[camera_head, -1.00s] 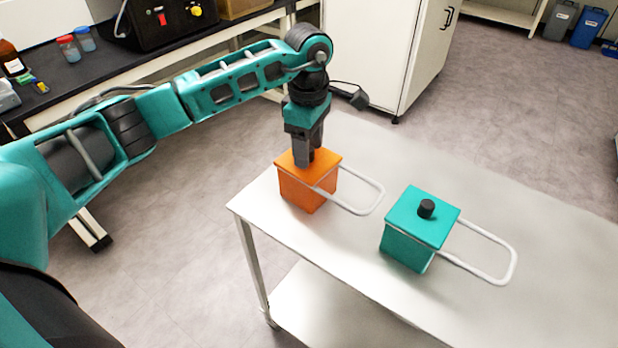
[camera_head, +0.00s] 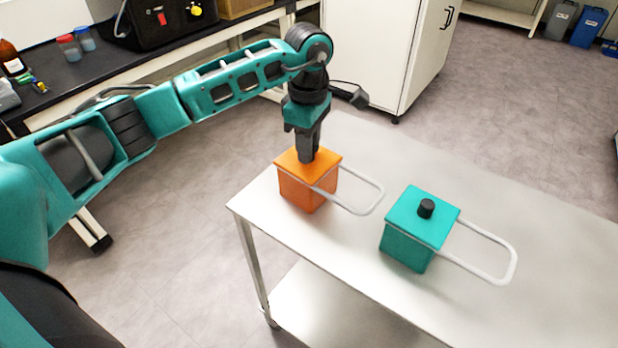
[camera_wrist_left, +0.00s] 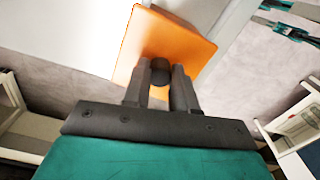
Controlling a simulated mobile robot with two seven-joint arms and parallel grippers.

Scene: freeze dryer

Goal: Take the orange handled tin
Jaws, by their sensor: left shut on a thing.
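The orange tin (camera_head: 304,194) stands upright near the left corner of the white table, with a white loop handle (camera_head: 372,204) reaching out to the right. My left gripper (camera_head: 307,158) points down at the middle of its orange lid (camera_head: 323,162) and is shut on the lid's black knob. In the left wrist view the knob (camera_wrist_left: 160,70) sits between the two fingers above the orange lid (camera_wrist_left: 160,32). The lid rests on or very close to the tin body. My right gripper is not in view.
A teal tin (camera_head: 405,247) with a black knob and white loop handle stands to the right on the same table (camera_head: 500,210). A black lab bench (camera_head: 110,75) and a white cabinet (camera_head: 370,55) stand behind. The table's far right part is clear.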

